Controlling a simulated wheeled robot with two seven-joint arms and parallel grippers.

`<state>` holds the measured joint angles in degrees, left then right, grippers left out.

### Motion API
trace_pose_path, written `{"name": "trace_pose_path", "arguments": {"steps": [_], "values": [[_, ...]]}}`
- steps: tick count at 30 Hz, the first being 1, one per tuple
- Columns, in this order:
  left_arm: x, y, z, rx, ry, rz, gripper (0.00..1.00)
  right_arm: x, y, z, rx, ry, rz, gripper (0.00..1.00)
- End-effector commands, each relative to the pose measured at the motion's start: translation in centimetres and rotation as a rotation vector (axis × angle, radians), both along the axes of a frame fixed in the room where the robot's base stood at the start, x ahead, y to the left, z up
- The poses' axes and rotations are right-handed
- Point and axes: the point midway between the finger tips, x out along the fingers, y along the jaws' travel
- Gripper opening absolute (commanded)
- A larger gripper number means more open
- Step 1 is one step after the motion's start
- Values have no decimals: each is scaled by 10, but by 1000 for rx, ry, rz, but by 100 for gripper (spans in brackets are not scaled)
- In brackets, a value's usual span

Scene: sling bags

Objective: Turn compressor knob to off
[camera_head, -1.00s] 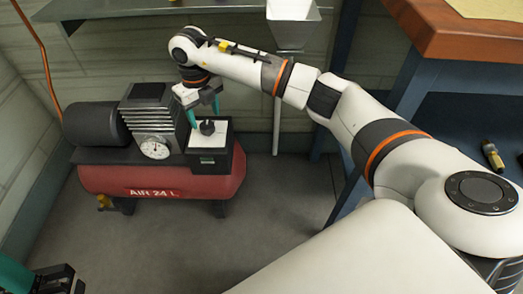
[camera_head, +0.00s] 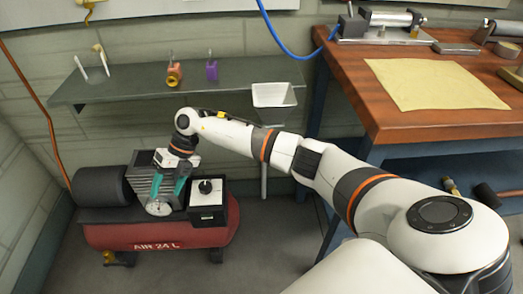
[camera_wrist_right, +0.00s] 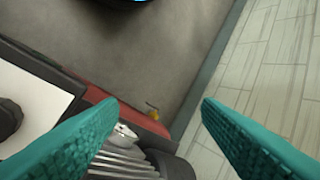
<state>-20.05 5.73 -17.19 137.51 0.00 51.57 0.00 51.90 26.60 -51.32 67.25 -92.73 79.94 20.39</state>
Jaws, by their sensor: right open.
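The red compressor (camera_head: 160,236), marked AIR 24 L, stands on the floor against the wall. Its black knob (camera_head: 205,187) sits on a white panel (camera_head: 208,199) on the right of its top. The knob's setting is too small to read. My right gripper (camera_head: 168,190) is open and empty, its teal fingers left of the knob, over the finned block and gauge (camera_head: 158,207). In the right wrist view, the knob (camera_wrist_right: 9,119) is cut off at the left edge, outside the spread fingers (camera_wrist_right: 160,102). My left gripper is out of view.
A grey shelf (camera_head: 135,88) with small tools and a white bin (camera_head: 274,95) is above the compressor. A wooden workbench (camera_head: 410,118) with a yellow cloth (camera_head: 435,84) stands at right. The floor before the compressor is clear.

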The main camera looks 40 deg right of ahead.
Motion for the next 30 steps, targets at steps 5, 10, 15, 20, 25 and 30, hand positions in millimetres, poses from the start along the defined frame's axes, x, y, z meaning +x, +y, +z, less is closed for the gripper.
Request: {"name": "trace_pose_path", "arguments": {"steps": [5,10,15,20,25,30], "values": [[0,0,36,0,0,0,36,-6,33,8,254,71,-140,59],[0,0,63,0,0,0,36,-5,50,10,485,144,-347,59],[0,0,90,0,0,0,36,-3,49,3,664,222,-608,59],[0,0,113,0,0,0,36,-5,34,-15,774,293,-873,59],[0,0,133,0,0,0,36,-16,9,-44,827,363,-1152,59],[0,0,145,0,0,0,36,-30,-8,-66,834,407,-1316,59]]}}
